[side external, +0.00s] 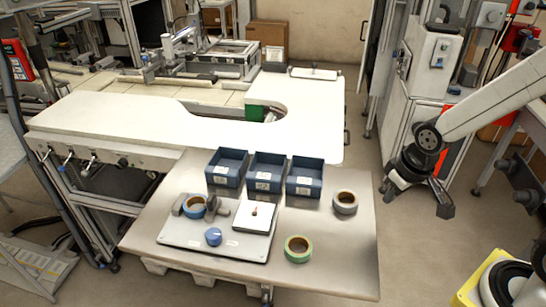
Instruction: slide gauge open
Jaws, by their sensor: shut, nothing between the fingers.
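The gauge is a light grey plate (190,237) on the small table, with two grey blocks on its back left part. The left block (178,205) and the right block (219,208) stand on either side of a blue tape reel (195,207). I cannot tell whether both touch it. A blue knob (213,237) sits at the plate's front, and a white square pad (250,222) with a small brown peg lies at its right. My gripper (444,207) is shut and empty, off the table to the right, far from the gauge.
Three blue bins (265,182) stand in a row behind the gauge. A green tape reel (298,249) lies to its right, and a grey tape reel (345,203) lies near the table's right edge. The metal tabletop (340,255) is bare at the front right.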

